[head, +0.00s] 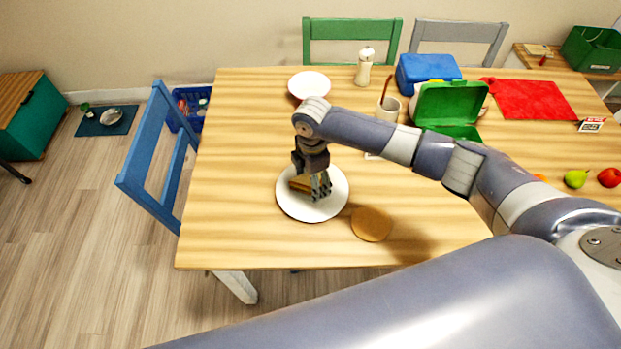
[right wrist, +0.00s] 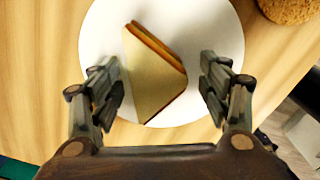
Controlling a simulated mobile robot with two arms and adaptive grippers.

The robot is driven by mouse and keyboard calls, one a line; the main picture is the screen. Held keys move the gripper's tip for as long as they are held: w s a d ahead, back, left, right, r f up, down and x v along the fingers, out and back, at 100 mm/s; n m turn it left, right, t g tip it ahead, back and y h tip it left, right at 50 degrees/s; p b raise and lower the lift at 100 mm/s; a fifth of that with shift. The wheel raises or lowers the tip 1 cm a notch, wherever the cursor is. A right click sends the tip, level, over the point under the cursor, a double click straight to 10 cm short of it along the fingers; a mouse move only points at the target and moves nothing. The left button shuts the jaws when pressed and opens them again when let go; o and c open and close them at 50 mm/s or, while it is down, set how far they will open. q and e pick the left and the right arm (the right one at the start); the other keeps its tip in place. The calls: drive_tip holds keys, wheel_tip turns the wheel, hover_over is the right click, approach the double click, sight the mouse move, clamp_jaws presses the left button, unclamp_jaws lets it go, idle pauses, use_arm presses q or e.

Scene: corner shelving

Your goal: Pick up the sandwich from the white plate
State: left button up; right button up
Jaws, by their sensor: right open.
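The sandwich (head: 300,184) lies on the white plate (head: 333,205) near the front left of the wooden table. In the right wrist view the sandwich (right wrist: 152,80) is a triangular half with pale bread and an orange-green filling edge, and the white plate (right wrist: 215,35) is under it. My right gripper (head: 320,196) points down over the plate. In the right wrist view its open fingers (right wrist: 164,88) stand on either side of the sandwich, with gaps on both sides. The gripper partly hides the sandwich in the head view. My left gripper is not in view.
A round brown coaster (head: 371,224) lies right of the plate. A white bowl (head: 309,84), a shaker (head: 364,67), a cup (head: 388,109), an open green box (head: 450,105) and a blue box (head: 427,70) stand farther back. A blue chair (head: 150,160) stands at the left edge.

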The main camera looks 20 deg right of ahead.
drive_tip(key=shift+f, duration=0.3)
drive_tip(key=c, duration=0.7)
